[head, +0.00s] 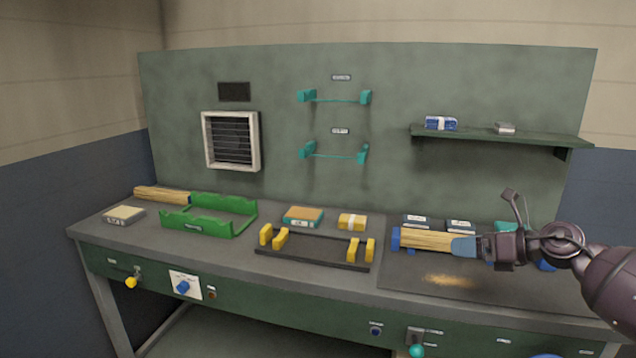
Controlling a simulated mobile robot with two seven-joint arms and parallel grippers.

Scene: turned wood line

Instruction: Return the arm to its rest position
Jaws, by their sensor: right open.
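My right gripper (511,222) is open and comes in from the right, over the right part of the workbench (330,277). It is near the right end of a pale wooden piece (428,240) with a blue left end and a grey-blue right end. From this angle I cannot tell the gap between them. A teal part (503,227) shows partly behind the gripper. My left gripper is not in view.
A black rack with yellow posts (313,250) and a green cradle (211,216) stand to the left. Another wooden piece (162,195) lies at the back left. A shelf (490,135) juts from the back panel above the gripper. Sawdust (449,281) lies on the right mat.

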